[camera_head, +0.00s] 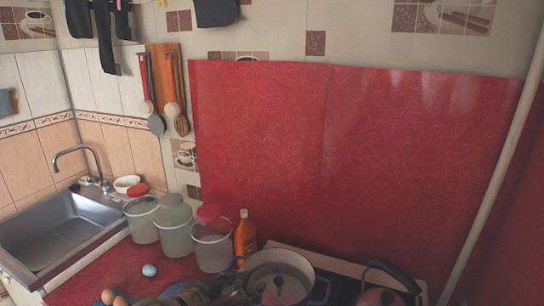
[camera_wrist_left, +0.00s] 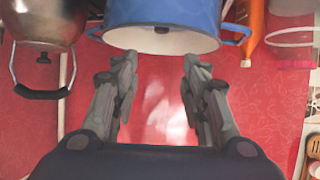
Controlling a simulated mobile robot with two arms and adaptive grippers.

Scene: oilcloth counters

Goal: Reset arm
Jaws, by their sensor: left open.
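My left gripper (camera_wrist_left: 160,64) is open in the left wrist view, with nothing between its two grey fingers. My right gripper is in neither view.
A kettle (camera_head: 382,297) with a black handle stands right of the pot. An orange bottle (camera_head: 245,238) and several clear jars (camera_head: 212,244) stand to the left. Eggs (camera_head: 149,270) lie near the front. A sink (camera_head: 60,235) is at far left. A red oilcloth (camera_head: 350,160) covers the wall behind.

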